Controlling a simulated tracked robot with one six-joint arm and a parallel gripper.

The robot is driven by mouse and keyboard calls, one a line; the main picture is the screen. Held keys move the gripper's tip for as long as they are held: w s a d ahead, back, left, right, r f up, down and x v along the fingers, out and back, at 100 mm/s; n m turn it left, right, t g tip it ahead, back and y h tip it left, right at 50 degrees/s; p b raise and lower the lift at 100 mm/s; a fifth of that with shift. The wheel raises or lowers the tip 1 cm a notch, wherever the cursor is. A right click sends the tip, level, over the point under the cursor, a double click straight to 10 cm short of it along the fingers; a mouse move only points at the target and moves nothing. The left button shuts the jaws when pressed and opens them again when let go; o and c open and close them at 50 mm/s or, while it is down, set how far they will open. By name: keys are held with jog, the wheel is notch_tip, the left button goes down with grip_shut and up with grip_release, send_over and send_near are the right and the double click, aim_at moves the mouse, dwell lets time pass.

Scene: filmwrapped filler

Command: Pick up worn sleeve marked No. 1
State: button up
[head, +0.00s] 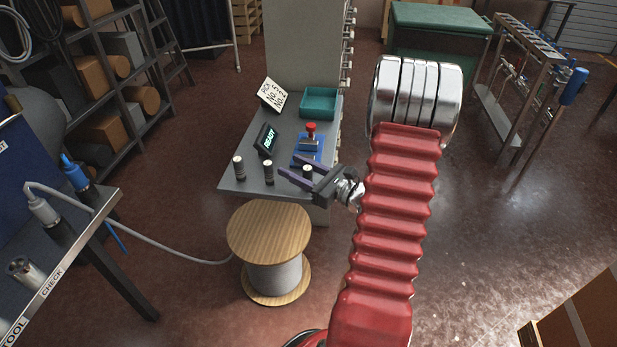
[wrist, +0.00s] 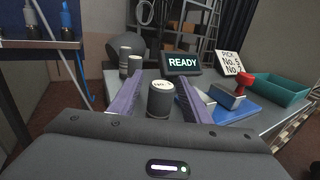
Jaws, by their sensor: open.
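Three dark cylindrical sleeves with pale bands stand upright on the grey worktop. One sleeve (wrist: 160,99) stands between my fingers in the wrist view; its pale band carries writing whose number I cannot read. In the head view this sleeve (head: 307,170) is partly hidden by my gripper. The other two, a middle sleeve (head: 268,172) and a left sleeve (head: 239,167), stand to its left; their marks are too small to read. My gripper (head: 294,166) is open, its purple fingers on either side of the nearest sleeve, with visible gaps in the wrist view (wrist: 162,80).
On the worktop (head: 237,187) are a READY display (head: 266,139), a blue base with a red-knobbed device (head: 310,142), a teal tray (head: 319,102) and a PICK sign (head: 271,94). A wooden-topped spool (head: 268,232) stands in front. A tool bench (head: 75,245) is at left.

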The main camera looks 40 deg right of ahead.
jog(key=shift+c, duration=0.2)
grip_shut()
dwell(0.4)
notch_tip(320, 180, up, 10)
dwell(0.8)
dwell(0.5)
